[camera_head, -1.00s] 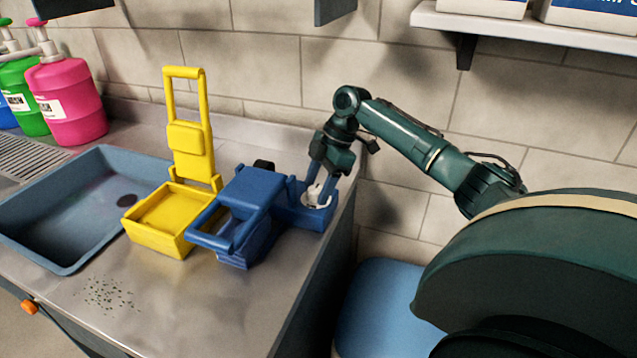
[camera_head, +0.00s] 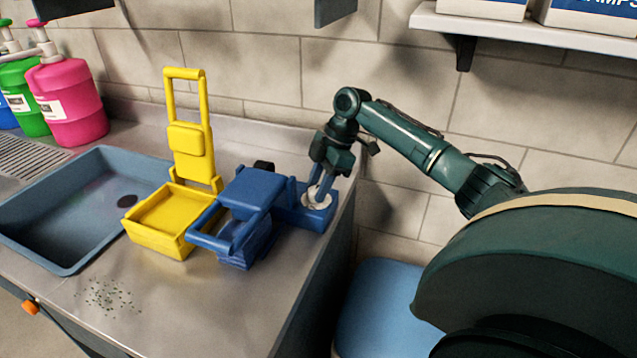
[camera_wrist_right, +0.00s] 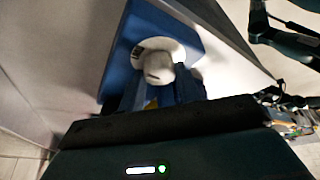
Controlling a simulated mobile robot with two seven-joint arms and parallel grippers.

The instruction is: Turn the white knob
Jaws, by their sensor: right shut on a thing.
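The white knob (camera_wrist_right: 158,66) sits on a round white dial on the blue box (camera_wrist_right: 185,28) in the right wrist view. In the head view the knob (camera_head: 317,199) shows only in part between the fingers, on the blue box (camera_head: 308,218) at the right end of the counter. My right gripper (camera_head: 319,194) reaches down from above and is shut on the knob. Its fingers (camera_wrist_right: 160,92) show at either side of the knob in the wrist view. My left gripper does not show.
A blue press-like device (camera_head: 245,195) is left of the knob's box. A yellow one (camera_head: 160,230) stands beside it, with its handle raised. A blue-grey basin (camera_head: 60,260) is further left. Pink and green bottles (camera_head: 68,105) stand by the wall. A shelf (camera_head: 530,32) hangs upper right.

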